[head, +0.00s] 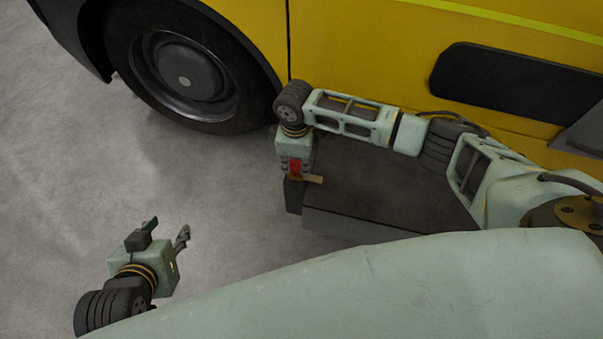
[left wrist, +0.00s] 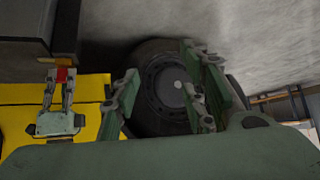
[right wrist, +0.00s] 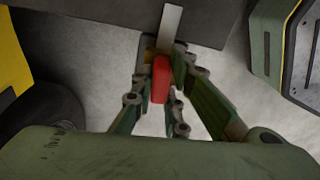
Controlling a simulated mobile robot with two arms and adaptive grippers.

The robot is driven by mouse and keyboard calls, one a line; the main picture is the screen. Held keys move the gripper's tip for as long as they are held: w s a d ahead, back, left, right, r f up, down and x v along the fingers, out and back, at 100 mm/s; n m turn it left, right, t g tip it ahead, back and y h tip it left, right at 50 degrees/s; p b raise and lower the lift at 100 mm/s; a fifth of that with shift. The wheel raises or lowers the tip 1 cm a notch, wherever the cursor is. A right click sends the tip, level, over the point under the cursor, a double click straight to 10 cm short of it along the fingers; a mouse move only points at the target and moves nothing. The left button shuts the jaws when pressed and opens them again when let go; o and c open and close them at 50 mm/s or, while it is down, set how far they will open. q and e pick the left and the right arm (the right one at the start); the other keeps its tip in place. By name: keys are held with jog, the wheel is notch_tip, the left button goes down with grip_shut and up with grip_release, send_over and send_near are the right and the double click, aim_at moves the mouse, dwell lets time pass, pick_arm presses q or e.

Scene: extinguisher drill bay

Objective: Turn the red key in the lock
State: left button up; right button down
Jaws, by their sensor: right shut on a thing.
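The red key (head: 295,166) is at the front left corner of a dark box-like bench, at a small brass-coloured lock part (head: 314,179). My right gripper (head: 295,168) points down there and is shut on the key. In the right wrist view the red key (right wrist: 161,80) sits between the fingers, with a pale metal strip (right wrist: 171,25) beyond it. How far the key sits in the lock is hidden. The key (left wrist: 62,74) also shows small in the left wrist view. My left gripper (head: 168,228) is open and empty over the floor, away from the lock.
The dark bench (head: 370,180) stands under my right arm. A yellow vehicle (head: 370,60) with a large black wheel (head: 185,75) stands behind it. The grey concrete floor (head: 120,180) on the left is clear around my left gripper.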

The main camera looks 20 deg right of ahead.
jog(key=shift+n+p, duration=0.5)
jog(key=shift+n, duration=1.8)
pick_arm(q)
jog(key=s+a+f+g+y, duration=0.1)
jog(key=s+a+f+g, duration=0.1)
jog(key=s, duration=0.5)
jog(key=shift+s+a+f+g+p, duration=0.3)
jog(key=shift+f+g, duration=0.3)
jog(key=shift+g, duration=0.4)
pick_arm(e)
jog(key=shift+n, duration=0.4)
pick_arm(q)
jog(key=shift+s, duration=0.1)
pick_arm(e)
jog(key=shift+n, duration=1.4)
pick_arm(q)
jog(key=shift+s+a+g+p, duration=0.15)
jog(key=shift+s+g, duration=0.1)
jog(key=shift+s, duration=0.25)
jog(key=shift+s+a+g+p, duration=0.15)
jog(key=shift+s+g, duration=0.1)
jog(key=shift+s, duration=0.25)
pick_arm(e)
jog(key=shift+n, duration=0.6)
